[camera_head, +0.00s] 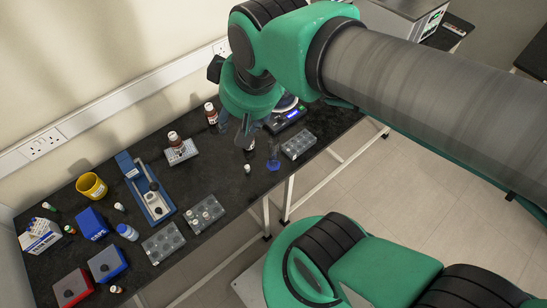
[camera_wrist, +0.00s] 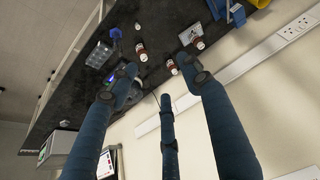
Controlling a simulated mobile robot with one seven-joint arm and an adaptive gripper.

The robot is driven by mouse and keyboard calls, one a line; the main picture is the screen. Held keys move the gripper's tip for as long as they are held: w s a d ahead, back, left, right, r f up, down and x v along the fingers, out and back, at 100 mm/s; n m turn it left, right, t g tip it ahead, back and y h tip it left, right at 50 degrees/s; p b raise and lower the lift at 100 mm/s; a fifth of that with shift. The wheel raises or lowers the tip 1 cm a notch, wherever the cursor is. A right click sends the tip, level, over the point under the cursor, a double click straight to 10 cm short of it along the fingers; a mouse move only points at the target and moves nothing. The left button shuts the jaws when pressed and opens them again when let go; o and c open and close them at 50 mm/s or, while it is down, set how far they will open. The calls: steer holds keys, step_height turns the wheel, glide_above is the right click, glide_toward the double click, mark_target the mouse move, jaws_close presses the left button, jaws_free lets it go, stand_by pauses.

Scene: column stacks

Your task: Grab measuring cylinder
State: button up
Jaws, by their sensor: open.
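A clear measuring cylinder with a blue base (camera_head: 273,164) appears to stand near the front edge of the dark bench, left of a grey rack. In the wrist view its blue shape (camera_wrist: 116,34) is small, near the top. My gripper (camera_head: 238,130) is over the bench, to the upper left of the cylinder in the head view, partly hidden by my wrist. In the wrist view my gripper (camera_wrist: 160,84) has its fingers spread wide with nothing between them. The cylinder lies beyond the fingertips, apart from them.
The grey rack (camera_head: 299,144) is right of the cylinder. A brown bottle (camera_wrist: 140,53) and a small white-capped vial (camera_head: 247,168) are close on its left. A balance (camera_head: 285,115) stands behind. Two more bottles (camera_head: 211,113) (camera_head: 173,138) are near the wall. Racks and boxes fill the left side.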

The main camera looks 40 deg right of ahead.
steer(key=w+d+f+g+b, duration=0.1)
steer(key=w+d+f, duration=0.25)
steer(key=f, duration=0.25)
steer(key=w+d+f+g, duration=0.2)
steer(key=w+d+f, duration=0.1)
steer(key=d+f, duration=0.2)
steer(key=g+b, duration=0.2)
glide_above(273, 151)
steer(key=w+d, duration=0.1)
step_height(273, 151, down, 14)
steer(key=shift+d+f+m, duration=0.15)
steer(key=shift+d+m, duration=0.05)
steer(key=shift+m, duration=0.2)
steer(key=shift+f+b, duration=0.75)
steer(key=shift+f, duration=3.55)
steer(key=shift+w+a+f+b, duration=0.1)
steer(key=shift+f+b, duration=0.85)
steer(key=shift+f, duration=1.65)
steer(key=shift+c, duration=0.5)
